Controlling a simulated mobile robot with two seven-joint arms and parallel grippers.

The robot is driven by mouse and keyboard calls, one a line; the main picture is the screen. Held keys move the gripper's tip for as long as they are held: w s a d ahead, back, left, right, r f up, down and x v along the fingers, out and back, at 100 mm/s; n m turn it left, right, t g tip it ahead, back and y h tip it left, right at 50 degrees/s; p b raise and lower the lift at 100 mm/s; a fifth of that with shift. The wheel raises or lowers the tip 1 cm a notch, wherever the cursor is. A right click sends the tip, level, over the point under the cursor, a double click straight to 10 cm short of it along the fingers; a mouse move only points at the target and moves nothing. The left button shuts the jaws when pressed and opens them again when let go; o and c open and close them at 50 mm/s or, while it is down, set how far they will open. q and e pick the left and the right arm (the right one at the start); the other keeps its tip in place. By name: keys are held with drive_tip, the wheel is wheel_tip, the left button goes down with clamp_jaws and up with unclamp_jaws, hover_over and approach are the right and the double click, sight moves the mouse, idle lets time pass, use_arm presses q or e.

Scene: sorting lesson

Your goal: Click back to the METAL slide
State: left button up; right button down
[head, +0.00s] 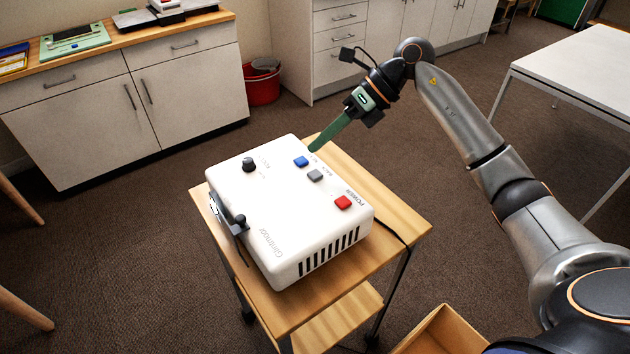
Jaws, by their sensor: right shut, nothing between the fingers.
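A white projector (250,195) lies on a small wooden cart. Its top has a blue button (301,161), a grey button (315,175) and a red button (343,202) in a row. The small labels by the blue and grey buttons are too blurred to read. My right gripper (314,149) comes in from the upper right, with its green fingers shut and empty. Its tips are just beyond the blue button, by the projector's far right edge; I cannot tell whether they touch anything. No projected slide shows. My left gripper is out of view.
A black knob (249,164) stands on the projector's top, and the lens side faces left. The wooden cart (405,222) has bare top at the right. A cardboard box (440,325) is on the floor below. A white table (580,75) stands at the right, cabinets (190,95) behind.

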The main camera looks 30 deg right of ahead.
sight(321, 174)
wheel_tip(321, 174, down, 4)
drive_tip(key=shift+r+b, duration=0.15)
drive_tip(key=shift+b, duration=0.8)
drive_tip(key=shift+f, duration=0.35)
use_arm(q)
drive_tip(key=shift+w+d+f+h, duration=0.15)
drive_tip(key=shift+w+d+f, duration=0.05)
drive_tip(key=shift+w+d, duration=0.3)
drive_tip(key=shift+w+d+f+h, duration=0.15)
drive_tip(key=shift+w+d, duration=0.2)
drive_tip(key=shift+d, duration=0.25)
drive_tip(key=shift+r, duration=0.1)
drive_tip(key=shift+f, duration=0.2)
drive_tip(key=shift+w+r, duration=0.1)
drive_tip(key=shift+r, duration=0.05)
use_arm(e)
drive_tip(key=shift+f, duration=0.1)
use_arm(q)
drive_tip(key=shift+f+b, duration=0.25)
drive_tip(key=shift+b, duration=0.25)
use_arm(e)
drive_tip(key=shift+f, duration=0.35)
